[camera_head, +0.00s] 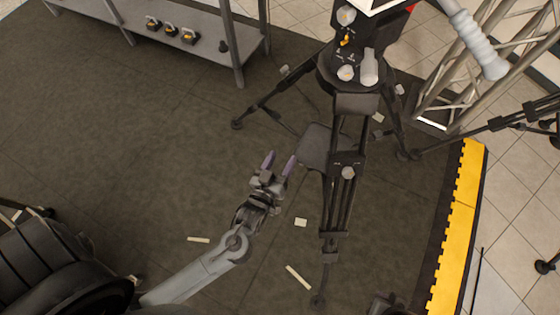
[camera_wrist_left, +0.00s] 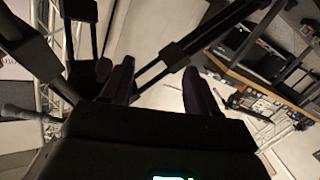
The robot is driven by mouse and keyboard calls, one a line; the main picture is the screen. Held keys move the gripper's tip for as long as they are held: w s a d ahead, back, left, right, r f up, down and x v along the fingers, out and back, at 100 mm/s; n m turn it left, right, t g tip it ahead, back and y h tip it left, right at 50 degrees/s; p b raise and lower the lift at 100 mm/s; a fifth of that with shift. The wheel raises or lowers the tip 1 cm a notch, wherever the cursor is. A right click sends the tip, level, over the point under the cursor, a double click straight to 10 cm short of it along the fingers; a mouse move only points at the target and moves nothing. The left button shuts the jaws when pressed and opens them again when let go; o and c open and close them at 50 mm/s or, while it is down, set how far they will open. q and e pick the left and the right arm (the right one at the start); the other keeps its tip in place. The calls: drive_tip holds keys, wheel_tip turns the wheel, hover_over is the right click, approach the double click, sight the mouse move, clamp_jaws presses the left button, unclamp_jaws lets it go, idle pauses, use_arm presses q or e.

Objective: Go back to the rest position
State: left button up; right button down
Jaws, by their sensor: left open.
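My left gripper (camera_head: 279,163) is open and empty, with two purple fingers spread apart. It hangs over the dark mat (camera_head: 130,130) just left of a black tripod (camera_head: 340,185) in the head view. In the left wrist view the two dark purple fingers of the left gripper (camera_wrist_left: 160,85) show apart with nothing between them. A tripod leg (camera_wrist_left: 172,55) passes behind the gap. My left arm reaches in from the bottom left. My right gripper is not in view.
A camera head with knobs (camera_head: 365,45) tops the tripod. A grey shelf (camera_head: 190,30) stands at the upper left. A metal truss (camera_head: 480,75) rises at the upper right, above a yellow mat edge (camera_head: 455,230). Pale strips (camera_head: 298,277) lie on the mat.

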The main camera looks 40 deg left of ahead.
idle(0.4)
use_arm(q)
drive_tip(key=s+a+r+m+g+h+p, duration=0.1)
drive_tip(key=s+r+g+p, duration=0.1)
drive_tip(key=r+p, duration=0.35)
drive_tip(key=s+a+r+m+g+h+p, duration=0.1)
drive_tip(key=s+a+r+m+h+p, duration=0.1)
drive_tip(key=r+p, duration=0.3)
drive_tip(key=s+d+r+m+g+p, duration=0.15)
drive_tip(key=s+m+g, duration=0.25)
drive_tip(key=s+g, duration=0.75)
wheel_tip(320, 180, up, 37)
drive_tip(key=t+p, duration=0.1)
drive_tip(key=p, duration=3.5)
drive_tip(key=shift+s+a+t, duration=0.15)
drive_tip(key=shift+s+t, duration=0.2)
drive_tip(key=shift+s, duration=0.1)
